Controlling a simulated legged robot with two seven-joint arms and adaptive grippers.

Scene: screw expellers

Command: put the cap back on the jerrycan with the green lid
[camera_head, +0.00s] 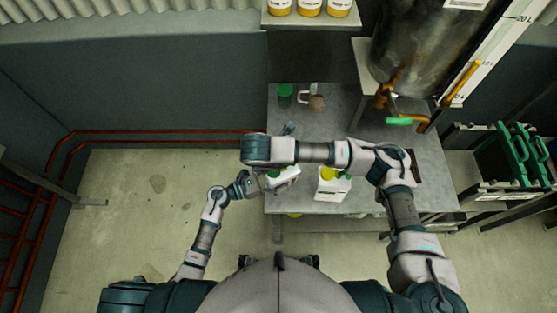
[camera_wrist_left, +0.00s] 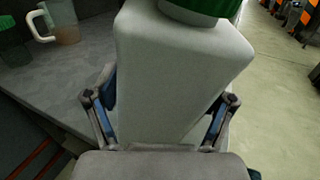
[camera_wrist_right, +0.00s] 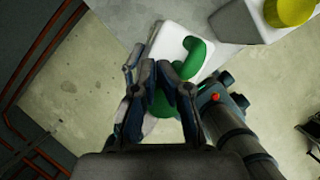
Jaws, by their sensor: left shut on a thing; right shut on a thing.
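The white jerrycan (camera_head: 287,183) with green parts is at the left front edge of the grey table. In the left wrist view its pale body (camera_wrist_left: 185,75) stands between the fingers of my left gripper (camera_wrist_left: 165,115), which is shut on it; a green lid or handle part (camera_wrist_left: 205,8) shows at its top. In the right wrist view my right gripper (camera_wrist_right: 165,85) is shut above the jerrycan (camera_wrist_right: 170,40), beside its curved green handle (camera_wrist_right: 195,58). The green cap (camera_wrist_right: 160,103) shows between its fingers. Whether the cap touches the jerrycan's mouth is hidden.
A white jerrycan with a yellow lid (camera_head: 328,174) stands to the right. A green container (camera_head: 285,92) and a jug (camera_head: 316,101) stand farther back. A metal tank (camera_head: 415,45) with a tap is at the back right. My right forearm crosses above the table (camera_head: 345,120).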

